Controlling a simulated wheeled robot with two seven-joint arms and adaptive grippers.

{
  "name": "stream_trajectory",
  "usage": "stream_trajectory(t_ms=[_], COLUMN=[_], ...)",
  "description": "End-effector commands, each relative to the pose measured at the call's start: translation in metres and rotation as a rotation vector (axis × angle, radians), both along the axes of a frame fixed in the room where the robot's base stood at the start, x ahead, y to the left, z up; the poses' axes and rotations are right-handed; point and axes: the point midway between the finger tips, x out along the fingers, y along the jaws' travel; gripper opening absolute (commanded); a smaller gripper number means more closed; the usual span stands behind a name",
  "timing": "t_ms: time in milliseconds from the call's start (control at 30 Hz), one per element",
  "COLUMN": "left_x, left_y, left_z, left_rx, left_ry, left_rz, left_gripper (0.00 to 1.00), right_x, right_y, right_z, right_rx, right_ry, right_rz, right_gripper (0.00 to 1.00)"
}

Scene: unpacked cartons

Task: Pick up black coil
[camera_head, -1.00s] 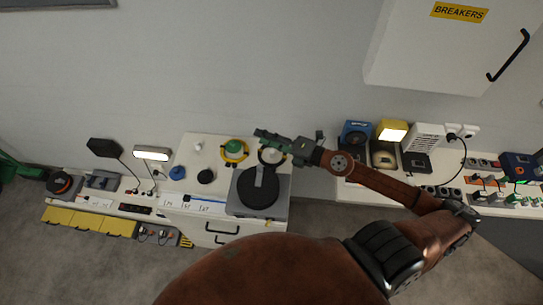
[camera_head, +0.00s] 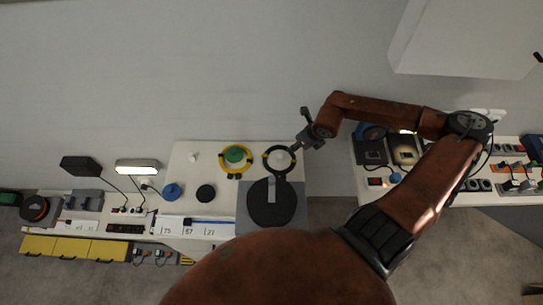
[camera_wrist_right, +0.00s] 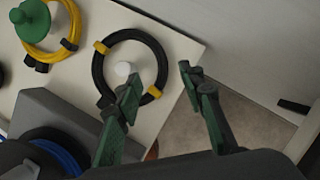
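The black coil (camera_head: 265,160), a ring with yellow ties, lies on the white cabinet top around a white peg (camera_head: 281,160). It also shows in the right wrist view (camera_wrist_right: 98,70). My right gripper (camera_head: 299,143) is at the coil's upper right side. Contact cannot be told. My left gripper is not in view.
A yellow coil (camera_head: 224,163) around a green knob (camera_head: 236,155) lies left of the black coil. A grey box with a black disc (camera_head: 268,207) stands just in front. A gap separates the cabinet from the right bench (camera_head: 340,197). The wall is behind.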

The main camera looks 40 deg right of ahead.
Motion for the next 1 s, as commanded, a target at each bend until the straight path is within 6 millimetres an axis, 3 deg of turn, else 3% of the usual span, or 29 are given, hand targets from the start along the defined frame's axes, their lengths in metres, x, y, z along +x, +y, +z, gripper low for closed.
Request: stream_trajectory(t_ms=[367,600,800,1000], left_x=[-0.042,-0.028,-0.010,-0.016], left_y=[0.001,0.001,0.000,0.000], left_z=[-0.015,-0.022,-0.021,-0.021], left_rx=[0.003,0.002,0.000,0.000], left_ry=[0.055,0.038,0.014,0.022], left_rz=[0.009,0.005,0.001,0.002], left_gripper=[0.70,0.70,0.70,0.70], right_x=[0.016,0.028,0.030,0.030], right_y=[-0.002,-0.002,-0.001,-0.001], right_z=[-0.040,-0.066,-0.067,-0.067], right_rx=[-0.001,-0.003,-0.004,-0.004], right_ry=[0.003,0.002,0.002,0.002], right_rz=[-0.006,-0.004,-0.001,-0.002], right_gripper=[0.36,0.36,0.36,0.27])
